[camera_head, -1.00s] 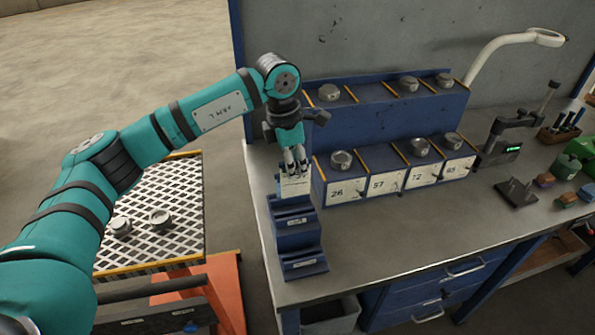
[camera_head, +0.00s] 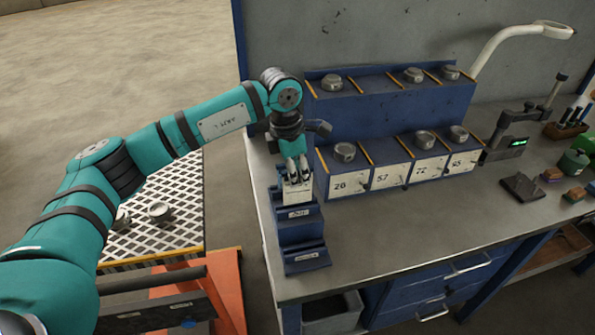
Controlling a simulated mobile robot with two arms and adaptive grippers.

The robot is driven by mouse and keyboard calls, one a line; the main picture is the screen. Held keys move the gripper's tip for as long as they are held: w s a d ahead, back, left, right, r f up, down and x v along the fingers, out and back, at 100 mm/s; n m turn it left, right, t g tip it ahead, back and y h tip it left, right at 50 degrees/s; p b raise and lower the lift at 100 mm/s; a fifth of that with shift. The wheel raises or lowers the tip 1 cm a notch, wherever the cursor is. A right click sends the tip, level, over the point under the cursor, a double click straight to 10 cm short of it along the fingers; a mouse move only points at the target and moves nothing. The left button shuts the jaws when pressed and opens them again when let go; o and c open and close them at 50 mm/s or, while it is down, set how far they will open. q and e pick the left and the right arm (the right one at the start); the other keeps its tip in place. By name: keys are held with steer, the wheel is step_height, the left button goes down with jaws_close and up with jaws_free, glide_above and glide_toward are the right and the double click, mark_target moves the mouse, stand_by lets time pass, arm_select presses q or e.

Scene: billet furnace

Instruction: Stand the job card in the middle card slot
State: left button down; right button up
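The job card (camera_head: 297,191) is a small white card with dark marks, upright below my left gripper. My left gripper (camera_head: 297,178) points down with its fingertips at the card's top edge and looks shut on it. The blue stepped card holder (camera_head: 302,232) stands at the left end of the bench, with labelled slots one below another in the picture. The card is at the upper part of the holder, in front of or above its back step. I cannot tell whether its lower edge is inside a slot. My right gripper is not in view.
A blue two-tier rack (camera_head: 390,112) with round metal pieces and numbered white cards stands right of the holder. A white lamp (camera_head: 505,38) and a gauge stand (camera_head: 515,135) are further right. The bench top (camera_head: 410,225) before the rack is clear.

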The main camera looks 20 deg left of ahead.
arm_select(q)
steer(key=shift+f+b, duration=1.2)
steer(key=shift+f, duration=0.5)
steer(key=c, duration=1.4)
jaws_free()
steer(key=shift+r, duration=0.15)
